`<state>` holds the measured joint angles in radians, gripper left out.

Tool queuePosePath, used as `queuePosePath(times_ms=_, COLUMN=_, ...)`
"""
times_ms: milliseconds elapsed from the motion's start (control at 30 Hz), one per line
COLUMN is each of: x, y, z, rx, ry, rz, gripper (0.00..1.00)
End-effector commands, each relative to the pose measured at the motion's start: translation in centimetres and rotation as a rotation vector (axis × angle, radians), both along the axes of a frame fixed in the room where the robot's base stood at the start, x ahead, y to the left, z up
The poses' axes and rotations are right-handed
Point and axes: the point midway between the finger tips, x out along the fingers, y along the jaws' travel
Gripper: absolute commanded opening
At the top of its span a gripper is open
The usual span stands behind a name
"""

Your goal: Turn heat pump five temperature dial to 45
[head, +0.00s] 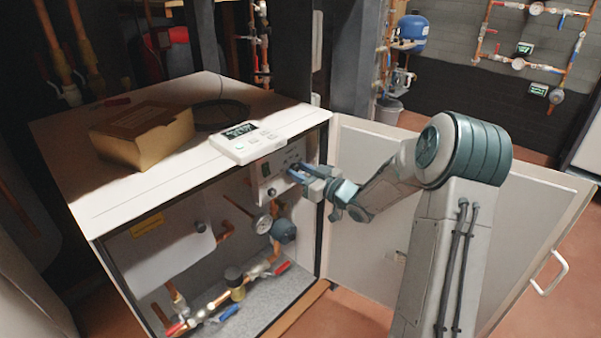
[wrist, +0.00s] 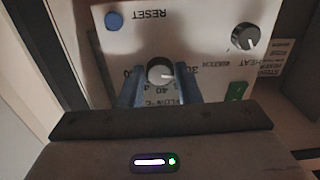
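The heat pump cabinet (head: 185,190) stands open, and its control panel (head: 275,170) is inside at the upper right. In the wrist view the panel appears upside down. A 40 shows below the knob; other numbers are partly hidden. My gripper (wrist: 159,90) has its blue fingers on both sides of the dial, with a small gap seeming to show on each side. In the head view my gripper (head: 303,174) reaches the panel and covers the dial.
A second knob (wrist: 245,37), a blue reset button (wrist: 114,20) and a green switch (wrist: 237,91) are on the panel. The open cabinet door (head: 370,240) stands behind my arm. A cardboard box (head: 142,135) and a white display unit (head: 247,142) sit on top.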

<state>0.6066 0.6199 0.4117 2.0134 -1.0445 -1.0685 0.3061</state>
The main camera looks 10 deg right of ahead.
Motion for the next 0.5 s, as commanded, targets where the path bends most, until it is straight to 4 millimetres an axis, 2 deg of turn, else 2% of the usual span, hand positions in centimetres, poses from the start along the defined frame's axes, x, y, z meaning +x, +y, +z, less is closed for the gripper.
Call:
queuePosePath(times_ms=33, x=-0.01, y=-0.01, z=0.0, rx=0.0, ry=0.0, rz=0.0, gripper=0.16)
queuePosePath(times_ms=67, x=-0.01, y=-0.01, z=0.0, rx=0.0, ry=0.0, rz=0.0, gripper=0.08)
queuePosePath(times_ms=100, x=-0.02, y=-0.01, z=0.0, rx=0.0, ry=0.0, rz=0.0, gripper=0.05)
queuePosePath(times_ms=500, x=-0.04, y=-0.02, z=0.31, rx=0.052, ry=0.039, rz=0.0, gripper=0.05)
